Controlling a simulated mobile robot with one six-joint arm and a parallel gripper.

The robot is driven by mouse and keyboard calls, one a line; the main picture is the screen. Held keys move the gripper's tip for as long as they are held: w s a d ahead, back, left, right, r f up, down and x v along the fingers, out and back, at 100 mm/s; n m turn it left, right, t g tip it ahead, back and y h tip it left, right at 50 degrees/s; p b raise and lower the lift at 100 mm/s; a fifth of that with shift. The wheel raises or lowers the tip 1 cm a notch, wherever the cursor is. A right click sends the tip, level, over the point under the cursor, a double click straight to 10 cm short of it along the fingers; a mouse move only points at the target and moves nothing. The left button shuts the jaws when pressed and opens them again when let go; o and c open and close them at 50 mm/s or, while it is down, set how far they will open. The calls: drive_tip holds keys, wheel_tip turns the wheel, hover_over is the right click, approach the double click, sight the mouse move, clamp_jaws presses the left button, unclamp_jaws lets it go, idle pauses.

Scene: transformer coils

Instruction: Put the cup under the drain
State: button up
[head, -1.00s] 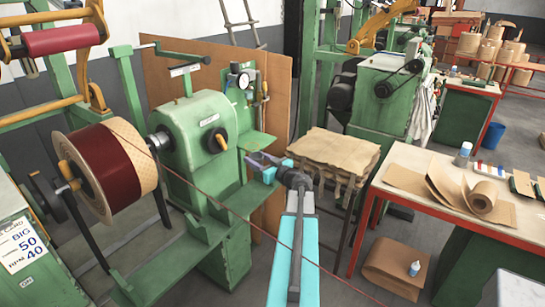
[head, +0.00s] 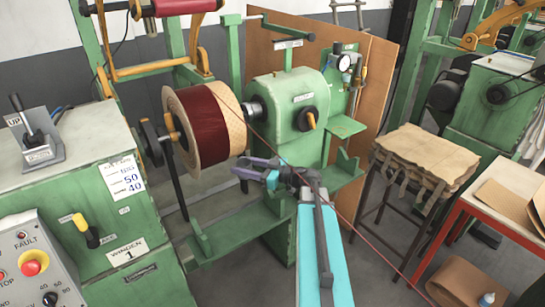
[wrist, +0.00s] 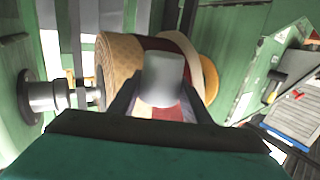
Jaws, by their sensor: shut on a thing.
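A pale grey cup (wrist: 163,78) sits between the two dark fingers of my gripper (wrist: 160,97) in the wrist view. My gripper is shut on it. In the head view my gripper (head: 245,168) reaches left over the green machine bed, in front of the dark red wire spool; I cannot make out the cup there. A gauge unit with a round dial (head: 343,63) is on the green upright to the right, above a small green shelf (head: 346,126). I cannot clearly make out a drain.
The wire spool (head: 200,128) is close to my gripper's left. The green headstock (head: 288,105) stands behind it. A control panel (head: 32,265) is at lower left. A stool with brown sheets (head: 425,160) and a red-framed table (head: 495,190) stand to the right.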

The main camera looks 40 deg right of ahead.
drive_tip(key=s+a+f+n+g+y, duration=0.1)
drive_tip(key=a+n+g+y, duration=0.3)
drive_tip(key=a, duration=1.3)
drive_tip(key=shift+s+a+f+g+y+b, duration=0.3)
drive_tip(key=shift+s+g+y+b, duration=0.15)
drive_tip(key=shift+s+y, duration=0.1)
drive_tip(key=shift+s+d, duration=0.1)
drive_tip(key=shift+s, duration=0.05)
